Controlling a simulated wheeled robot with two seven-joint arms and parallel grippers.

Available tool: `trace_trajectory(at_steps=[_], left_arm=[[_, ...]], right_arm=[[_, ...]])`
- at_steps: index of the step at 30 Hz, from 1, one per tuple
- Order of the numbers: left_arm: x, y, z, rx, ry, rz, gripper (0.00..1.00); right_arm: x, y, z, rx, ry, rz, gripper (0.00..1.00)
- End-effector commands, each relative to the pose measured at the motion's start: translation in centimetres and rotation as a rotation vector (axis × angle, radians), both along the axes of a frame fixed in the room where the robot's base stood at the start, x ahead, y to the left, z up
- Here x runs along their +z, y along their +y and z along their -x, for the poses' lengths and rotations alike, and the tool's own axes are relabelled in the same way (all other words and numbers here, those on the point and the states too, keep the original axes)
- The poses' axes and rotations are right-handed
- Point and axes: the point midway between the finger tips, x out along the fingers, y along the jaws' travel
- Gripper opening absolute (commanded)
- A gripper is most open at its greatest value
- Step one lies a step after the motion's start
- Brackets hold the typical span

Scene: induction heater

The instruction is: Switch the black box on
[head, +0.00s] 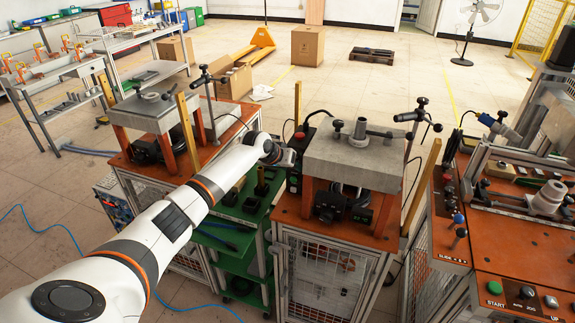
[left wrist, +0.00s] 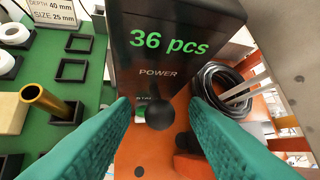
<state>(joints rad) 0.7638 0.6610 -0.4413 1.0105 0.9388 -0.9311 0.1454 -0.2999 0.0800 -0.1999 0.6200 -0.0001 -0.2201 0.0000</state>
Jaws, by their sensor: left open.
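The black box (left wrist: 178,30) fills the upper middle of the left wrist view. Its face shows green "36 pcs" and the word POWER, with a partly hidden green button (left wrist: 140,112) lower down. A round black knob (left wrist: 160,115) stands out below POWER. My left gripper (left wrist: 160,106) is open, its two teal fingers on either side of the knob, with nothing clearly held. Contact with the knob cannot be told. In the head view, my left gripper (head: 284,156) is at the box (head: 294,181), beside the middle press, and its fingertips are hard to make out. My right gripper is not in view.
The middle press (head: 356,150) with its grey block stands close to the right of the box. A green rack (head: 238,240) with black square holders is to the left. A coiled black cable (left wrist: 222,88) lies right of the box. Another orange-topped station (head: 520,240) is at right.

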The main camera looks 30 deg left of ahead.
Motion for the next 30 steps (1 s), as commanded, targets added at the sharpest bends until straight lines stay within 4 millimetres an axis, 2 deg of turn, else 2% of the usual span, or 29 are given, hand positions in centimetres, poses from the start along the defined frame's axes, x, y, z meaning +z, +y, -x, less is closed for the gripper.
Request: trace_trajectory(at_steps=[8,21,30], left_arm=[[1.9,0.4,1.8,-0.001,-0.001,-0.003,0.41],[7.9,1.3,7.0,0.0,-0.001,-0.002,0.41],[9.0,1.3,7.8,0.001,0.0,-0.001,0.41]], right_arm=[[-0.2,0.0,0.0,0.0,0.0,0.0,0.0],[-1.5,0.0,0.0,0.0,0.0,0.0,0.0],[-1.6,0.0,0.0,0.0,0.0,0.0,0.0]])
